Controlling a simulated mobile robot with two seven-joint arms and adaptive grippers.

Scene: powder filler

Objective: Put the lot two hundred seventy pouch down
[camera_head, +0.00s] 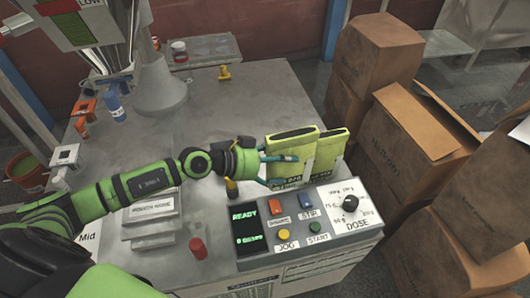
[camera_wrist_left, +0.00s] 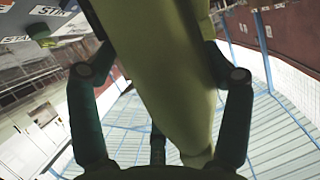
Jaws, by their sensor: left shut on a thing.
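A yellow-green pouch (camera_head: 291,145) with a dark top edge stands nearly upright behind the control panel. My left gripper (camera_head: 278,171) reaches it from the left and is shut on it. In the left wrist view the pouch (camera_wrist_left: 158,70) fills the space between the two dark fingers. A second, similar pouch (camera_head: 329,152) is just to its right and partly hidden by it. Print low on the pouches is too small to read surely, so I cannot tell which lot is held. I cannot tell whether the held pouch touches the table. My right gripper is out of view.
The control panel (camera_head: 310,214) with buttons and a dose knob lies right in front of the pouches. A red cylinder (camera_head: 198,247) stands near the front. Cardboard boxes (camera_head: 400,135) crowd the right side.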

